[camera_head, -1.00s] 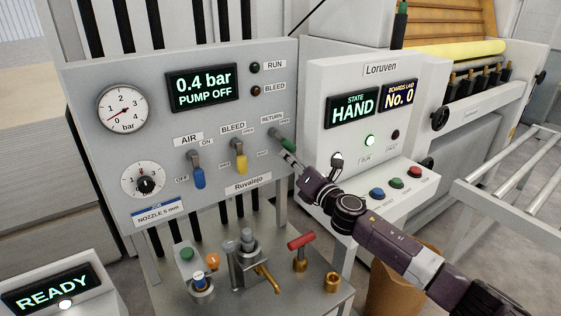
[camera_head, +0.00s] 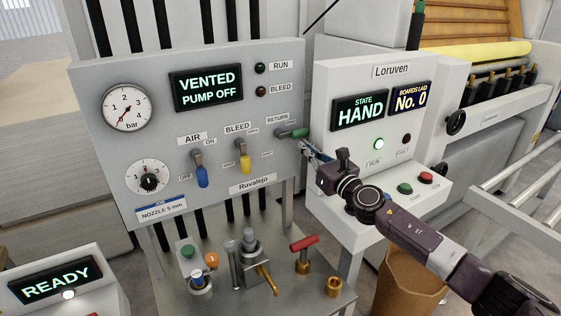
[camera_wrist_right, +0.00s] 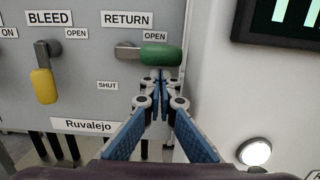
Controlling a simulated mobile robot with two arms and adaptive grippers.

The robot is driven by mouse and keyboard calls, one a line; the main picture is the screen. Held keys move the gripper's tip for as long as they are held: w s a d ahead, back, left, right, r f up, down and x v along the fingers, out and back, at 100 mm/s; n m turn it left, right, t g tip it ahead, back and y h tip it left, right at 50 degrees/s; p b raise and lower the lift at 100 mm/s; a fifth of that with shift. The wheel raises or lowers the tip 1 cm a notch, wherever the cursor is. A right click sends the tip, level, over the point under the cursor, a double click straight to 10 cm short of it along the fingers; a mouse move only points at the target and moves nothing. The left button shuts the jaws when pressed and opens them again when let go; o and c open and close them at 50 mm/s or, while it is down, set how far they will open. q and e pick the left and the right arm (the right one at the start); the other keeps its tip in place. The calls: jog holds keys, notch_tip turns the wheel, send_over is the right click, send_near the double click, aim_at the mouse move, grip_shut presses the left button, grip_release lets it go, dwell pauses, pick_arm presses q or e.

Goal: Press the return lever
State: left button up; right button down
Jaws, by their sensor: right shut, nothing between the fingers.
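The return lever (camera_head: 293,133) has a green handle and sits under the RETURN label on the grey Ruvalejo panel (camera_head: 215,145). Its handle lies about level, pointing right, beside the OPEN label. In the right wrist view the green handle (camera_wrist_right: 160,55) is just above the fingertips. My right gripper (camera_head: 306,146) is shut and empty, just below the handle; its blue fingers meet at their tips in the wrist view (camera_wrist_right: 159,73). I cannot tell whether the tips touch the handle. The panel display (camera_head: 208,88) reads VENTED, PUMP OFF. My left gripper is not in view.
The blue AIR lever (camera_head: 202,175) and yellow BLEED lever (camera_head: 244,163) hang down left of the return lever. A metal bench with valves (camera_head: 265,285) is below.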

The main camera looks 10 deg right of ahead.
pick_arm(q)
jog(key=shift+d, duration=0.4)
pick_arm(e)
jog(key=shift+d+r+n, duration=0.1)
jog(key=shift+n, duration=0.2)
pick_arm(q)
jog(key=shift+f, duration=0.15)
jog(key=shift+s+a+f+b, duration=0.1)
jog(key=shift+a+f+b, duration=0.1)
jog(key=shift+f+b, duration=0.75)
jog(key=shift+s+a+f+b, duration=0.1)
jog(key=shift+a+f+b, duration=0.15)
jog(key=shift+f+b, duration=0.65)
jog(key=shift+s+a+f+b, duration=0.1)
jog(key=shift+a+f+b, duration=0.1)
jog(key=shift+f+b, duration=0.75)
pick_arm(e)
jog(key=s+d+f, duration=0.3)
jog(key=s+f, duration=0.2)
jog(key=s, duration=0.5)
jog(key=shift+d, duration=0.3)
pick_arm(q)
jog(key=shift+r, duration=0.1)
